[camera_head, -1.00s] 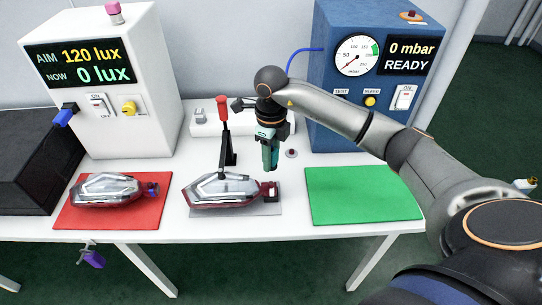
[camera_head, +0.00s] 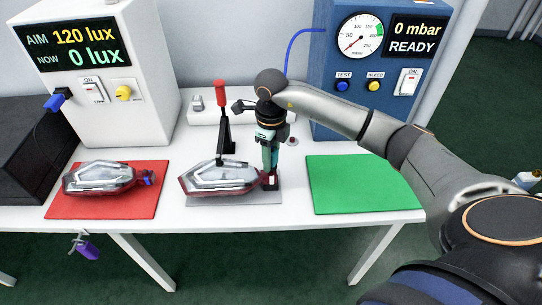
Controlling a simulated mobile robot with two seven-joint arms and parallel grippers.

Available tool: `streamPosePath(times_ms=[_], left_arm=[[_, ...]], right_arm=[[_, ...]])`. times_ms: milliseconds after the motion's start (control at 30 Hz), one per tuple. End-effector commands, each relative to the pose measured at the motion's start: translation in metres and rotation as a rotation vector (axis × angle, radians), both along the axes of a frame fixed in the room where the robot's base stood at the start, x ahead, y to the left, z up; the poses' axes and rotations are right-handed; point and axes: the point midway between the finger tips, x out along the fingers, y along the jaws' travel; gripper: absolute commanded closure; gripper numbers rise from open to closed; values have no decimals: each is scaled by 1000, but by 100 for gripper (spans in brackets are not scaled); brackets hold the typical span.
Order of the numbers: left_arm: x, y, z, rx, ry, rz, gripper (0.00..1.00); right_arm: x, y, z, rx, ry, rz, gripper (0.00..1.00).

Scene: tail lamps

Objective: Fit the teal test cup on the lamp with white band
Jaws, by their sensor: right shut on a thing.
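My right gripper (camera_head: 270,163) is shut on the teal test cup (camera_head: 269,155), most of which the jaws hide. It points down at the right end of the middle lamp (camera_head: 222,179). That lamp is clear and dark red and lies on a grey mat (camera_head: 236,200), with a white band (camera_head: 271,180) at its right end. The cup is right at this end; I cannot tell whether it touches or sits on it. Another lamp (camera_head: 98,178), with a blue band (camera_head: 148,181), lies on the red mat (camera_head: 100,206). My left gripper is not in view.
A red-handled clamp (camera_head: 221,95) stands behind the middle lamp. A blue pressure box (camera_head: 325,70) reads 0 mbar, READY. A white light meter box (camera_head: 130,120) reads 0 lux. The green mat (camera_head: 362,184) is empty. A purple item (camera_head: 88,249) hangs at the table's front edge.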

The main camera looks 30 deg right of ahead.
Motion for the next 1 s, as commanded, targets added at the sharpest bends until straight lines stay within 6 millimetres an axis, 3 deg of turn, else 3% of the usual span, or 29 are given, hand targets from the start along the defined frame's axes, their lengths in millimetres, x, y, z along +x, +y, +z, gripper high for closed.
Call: streamPosePath(times_ms=[567,1000], left_arm=[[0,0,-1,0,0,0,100],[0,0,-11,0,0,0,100]], right_arm=[[0,0,0,0,-1,1,100],[0,0,-14,0,1,0,100]])
